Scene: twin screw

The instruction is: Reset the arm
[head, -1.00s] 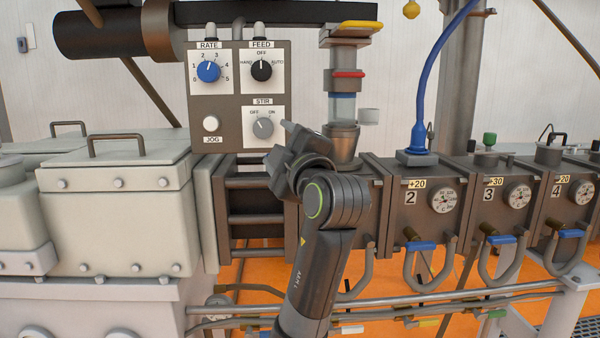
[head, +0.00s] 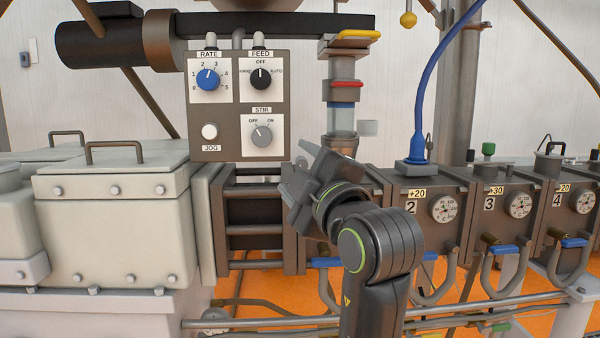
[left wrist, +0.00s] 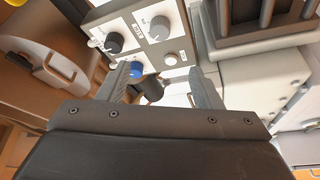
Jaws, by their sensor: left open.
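My left gripper (head: 304,165) is in front of the machine in the head view, just right of and below the control panel (head: 196,120). Its two fingers are spread with nothing between them in the left wrist view (left wrist: 163,85). The arm behind it comes up from the bottom of the head view. The panel carries a blue RATE knob (head: 208,79), a black FEED knob (head: 261,78), a grey STIR knob (head: 262,136) and a white JOG button (head: 209,131). The STIR knob points up and left, near OFF. My right gripper is not in view.
A feed tube with a red ring (head: 345,84) and a yellow top stands behind the gripper. Heated barrel sections with dials (head: 444,208) run right, with a blue hose (head: 425,90) above. A pale lidded housing (head: 110,220) fills the left. Pipes cross below.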

